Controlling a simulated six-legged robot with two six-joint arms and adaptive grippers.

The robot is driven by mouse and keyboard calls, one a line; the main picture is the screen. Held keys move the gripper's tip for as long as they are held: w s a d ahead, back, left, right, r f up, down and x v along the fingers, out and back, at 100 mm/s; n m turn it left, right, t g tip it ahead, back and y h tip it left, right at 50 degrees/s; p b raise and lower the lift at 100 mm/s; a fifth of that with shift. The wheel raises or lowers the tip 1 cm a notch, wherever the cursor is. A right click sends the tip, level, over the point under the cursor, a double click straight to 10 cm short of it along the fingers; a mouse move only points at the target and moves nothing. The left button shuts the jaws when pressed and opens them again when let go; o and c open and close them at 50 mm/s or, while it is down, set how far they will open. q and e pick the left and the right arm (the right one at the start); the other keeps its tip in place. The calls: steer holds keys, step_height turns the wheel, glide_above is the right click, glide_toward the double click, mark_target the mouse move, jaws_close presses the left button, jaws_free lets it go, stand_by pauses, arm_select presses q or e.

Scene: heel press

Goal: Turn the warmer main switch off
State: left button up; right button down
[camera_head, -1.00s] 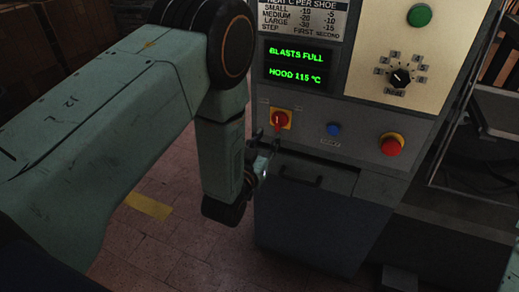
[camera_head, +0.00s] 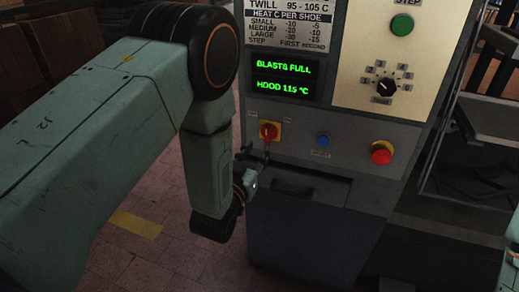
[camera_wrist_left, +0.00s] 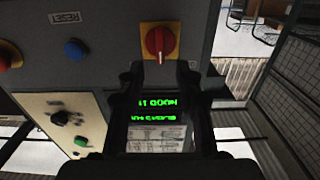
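The main switch (camera_head: 269,131) is a red rotary handle on a yellow square plate, at the left of the machine's lower control strip. Its handle stands about upright. In the left wrist view, which is upside down, the switch (camera_wrist_left: 158,42) sits just beyond the fingertips, roughly centred between them. My left gripper (camera_head: 254,156) is just below and in front of the switch in the head view. In the left wrist view its fingers (camera_wrist_left: 158,80) are apart with nothing between them, and I see no contact with the switch. My right gripper is out of view.
A blue reset button (camera_head: 323,140) and a red stop button (camera_head: 381,152) are right of the switch. Above are a green-lettered display (camera_head: 284,76), a black dial (camera_head: 386,87) and a green button (camera_head: 402,24). A dark handle (camera_head: 292,188) sits below.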

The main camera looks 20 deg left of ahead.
mark_target(266, 135)
arm_select(q)
steer(key=shift+w+d+b, duration=0.1)
steer(key=shift+w+b, duration=0.75)
steer(key=shift+w, duration=2.95)
jaws_close()
